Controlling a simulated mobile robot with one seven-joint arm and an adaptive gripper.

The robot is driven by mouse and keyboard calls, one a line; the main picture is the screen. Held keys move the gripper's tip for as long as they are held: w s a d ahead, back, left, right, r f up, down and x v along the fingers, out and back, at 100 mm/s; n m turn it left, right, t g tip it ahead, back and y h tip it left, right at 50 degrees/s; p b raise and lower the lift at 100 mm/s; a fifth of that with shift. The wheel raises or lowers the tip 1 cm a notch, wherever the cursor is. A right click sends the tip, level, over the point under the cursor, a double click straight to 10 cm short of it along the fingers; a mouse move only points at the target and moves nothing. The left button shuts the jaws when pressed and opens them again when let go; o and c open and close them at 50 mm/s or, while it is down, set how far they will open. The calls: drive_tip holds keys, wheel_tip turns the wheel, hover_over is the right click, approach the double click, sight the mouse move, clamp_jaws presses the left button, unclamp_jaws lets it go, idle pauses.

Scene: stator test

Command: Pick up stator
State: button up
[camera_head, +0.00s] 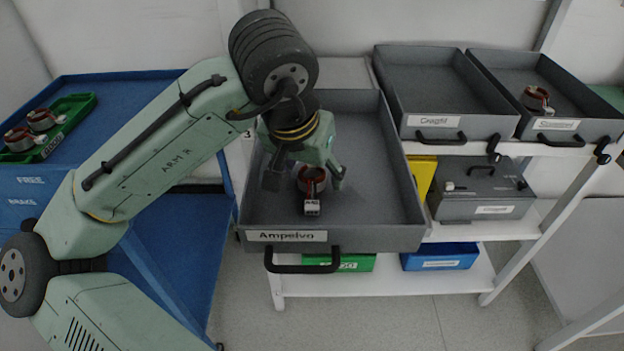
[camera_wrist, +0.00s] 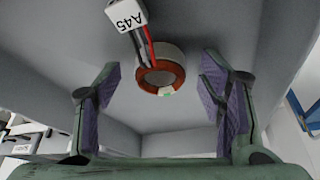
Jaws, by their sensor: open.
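A stator (camera_head: 312,181), a copper-red ring with a white tag, lies in the grey drawer labelled "Ampelvo" (camera_head: 385,215). My gripper (camera_head: 304,184) is open above the drawer, with its fingers on either side of the stator in the head view. In the wrist view the stator (camera_wrist: 161,72) shows its ring, red and black wires and a white tag reading "A45" (camera_wrist: 126,14). It appears beyond and between the open fingertips (camera_wrist: 160,82), with gaps on both sides. I cannot tell the exact height of the fingers above the drawer floor.
Another stator (camera_head: 537,99) lies in the far right grey drawer (camera_head: 490,62). An empty grey drawer (camera_head: 430,85) stands beside it. A green tray (camera_head: 75,110) with two stators sits on the blue cart (camera_head: 120,85) at left. Drawer walls surround my gripper.

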drive_tip(key=shift+w+f, duration=0.1)
drive_tip(key=shift+f, duration=0.1)
drive_tip(key=shift+c, duration=0.5)
drive_tip(key=c, duration=1.3)
